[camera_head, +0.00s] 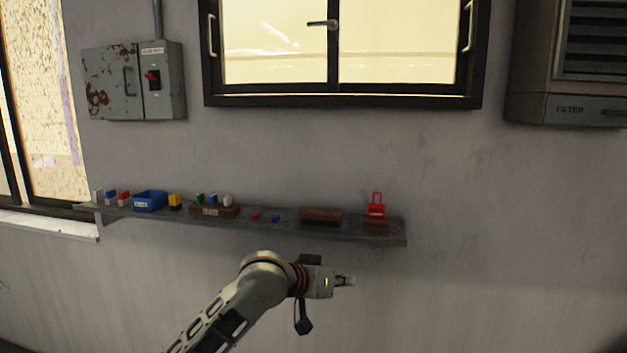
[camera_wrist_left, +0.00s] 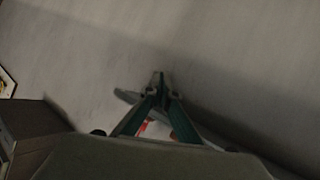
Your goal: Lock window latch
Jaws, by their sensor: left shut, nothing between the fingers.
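The window (camera_head: 340,45) is in the wall at the top of the head view, with a dark frame and two bright panes. Its latch (camera_head: 322,23) is a small handle at the central upright, lying roughly level and pointing left. My left gripper (camera_head: 350,281) is shut and empty, in front of the wall below the shelf's right end, well below the window. In the left wrist view its fingertips (camera_wrist_left: 159,80) meet, with grey wall beyond. The latch is not in the wrist view. My right gripper is not in view.
A narrow shelf (camera_head: 350,232) runs along the wall, holding small blocks, a blue bin (camera_head: 150,201) and a red padlock-like item (camera_head: 376,206). A grey switch box (camera_head: 112,83) hangs left of the window, a filter unit (camera_head: 575,108) right. Wall between shelf and window is clear.

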